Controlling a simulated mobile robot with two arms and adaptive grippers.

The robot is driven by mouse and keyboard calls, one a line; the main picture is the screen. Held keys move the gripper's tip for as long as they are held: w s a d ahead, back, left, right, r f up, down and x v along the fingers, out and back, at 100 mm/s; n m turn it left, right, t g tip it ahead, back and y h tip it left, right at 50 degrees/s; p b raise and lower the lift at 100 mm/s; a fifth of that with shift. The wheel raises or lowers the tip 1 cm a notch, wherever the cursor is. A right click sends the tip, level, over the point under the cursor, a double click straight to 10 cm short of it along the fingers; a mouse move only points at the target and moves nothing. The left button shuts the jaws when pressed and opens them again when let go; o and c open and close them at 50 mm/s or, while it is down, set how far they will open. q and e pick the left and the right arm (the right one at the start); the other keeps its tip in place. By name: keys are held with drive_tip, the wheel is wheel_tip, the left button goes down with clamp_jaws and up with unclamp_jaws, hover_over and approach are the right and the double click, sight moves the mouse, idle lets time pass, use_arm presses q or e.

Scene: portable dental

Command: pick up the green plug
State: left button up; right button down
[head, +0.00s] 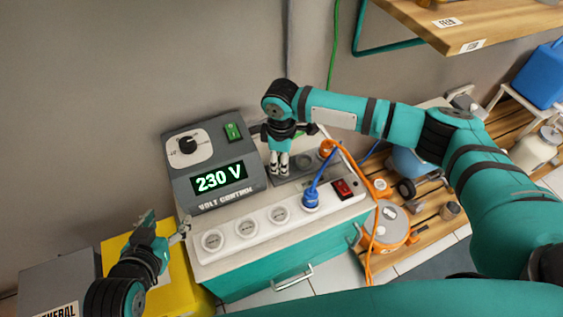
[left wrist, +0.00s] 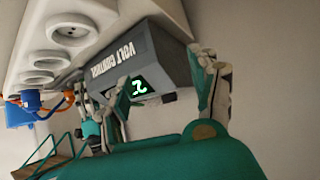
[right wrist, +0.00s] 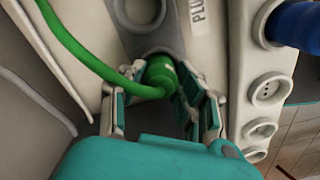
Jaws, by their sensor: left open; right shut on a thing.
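The green plug (right wrist: 160,74) shows in the right wrist view with its green cable curving up to the left. My right gripper (right wrist: 162,88) has its fingers on both sides of the plug and is shut on it. In the head view my right gripper (head: 279,170) points down behind the power strip, and the plug is hidden there. A round recess lies just beyond the plug. My left gripper (head: 165,228) is open and empty, left of the power strip; its fingers also show in the left wrist view (left wrist: 150,90).
The white power strip (head: 262,228) holds a blue plug (head: 311,198) and a red switch (head: 343,188). The volt control box (head: 215,165) reads 230 V. An orange plug (head: 327,148) is right of my right gripper. A yellow box (head: 180,285) is below my left gripper.

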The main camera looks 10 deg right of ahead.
drive_tip(key=shift+r, duration=0.1)
wheel_tip(320, 180, up, 8)
drive_tip(key=p, duration=0.3)
drive_tip(key=shift+r, duration=0.9)
use_arm(q)
drive_tip(key=s+a+f+g+y, duration=0.1)
drive_tip(key=s+a+f+g, duration=0.1)
drive_tip(key=s, duration=0.3)
drive_tip(key=s+a+f+g, duration=0.1)
drive_tip(key=s+f+g, duration=0.1)
drive_tip(key=s+g, duration=0.2)
drive_tip(key=shift+s+a+f+g+y, duration=0.2)
drive_tip(key=shift+s+a+g+y, duration=0.2)
drive_tip(key=shift+s, duration=0.8)
drive_tip(key=shift+f, duration=0.1)
